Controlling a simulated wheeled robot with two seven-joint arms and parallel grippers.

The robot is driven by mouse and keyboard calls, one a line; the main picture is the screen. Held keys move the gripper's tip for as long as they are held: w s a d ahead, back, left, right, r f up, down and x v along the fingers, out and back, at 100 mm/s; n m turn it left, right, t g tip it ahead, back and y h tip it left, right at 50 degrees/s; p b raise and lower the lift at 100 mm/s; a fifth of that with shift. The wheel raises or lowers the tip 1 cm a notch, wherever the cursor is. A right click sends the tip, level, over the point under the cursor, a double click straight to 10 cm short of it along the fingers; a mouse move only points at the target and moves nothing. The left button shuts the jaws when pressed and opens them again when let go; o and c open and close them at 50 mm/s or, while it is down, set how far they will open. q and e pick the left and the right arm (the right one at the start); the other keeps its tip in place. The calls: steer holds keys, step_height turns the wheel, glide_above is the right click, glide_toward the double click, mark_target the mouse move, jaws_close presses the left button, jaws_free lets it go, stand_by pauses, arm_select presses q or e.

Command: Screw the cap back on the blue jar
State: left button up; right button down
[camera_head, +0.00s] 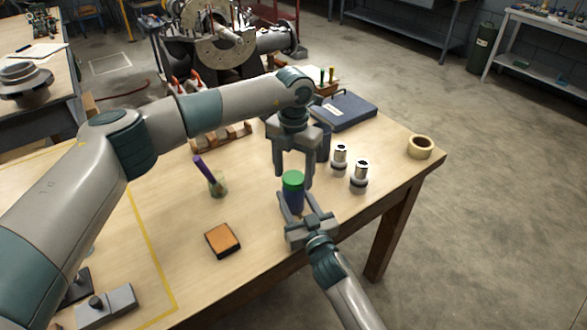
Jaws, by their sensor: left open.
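The blue jar (293,201) stands upright near the front edge of the wooden table. The green cap (293,178) sits on top of it; I cannot tell how far it is threaded. My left gripper (294,178) points straight down over the jar, open, with its fingers on either side of the cap. My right gripper (297,200) comes in from the front, its fingers on both sides of the jar's body and closed on it. The jar's lower part is partly hidden by the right gripper.
A cup with a purple-handled tool (217,184) and an orange-topped block (222,240) lie left.

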arm_select(q)
steer(key=c, duration=1.1)
steer(key=o, duration=1.2)
steer(key=shift+o, duration=0.2)
steer(key=shift+r, duration=0.1)
step_height(320, 180, up, 12)
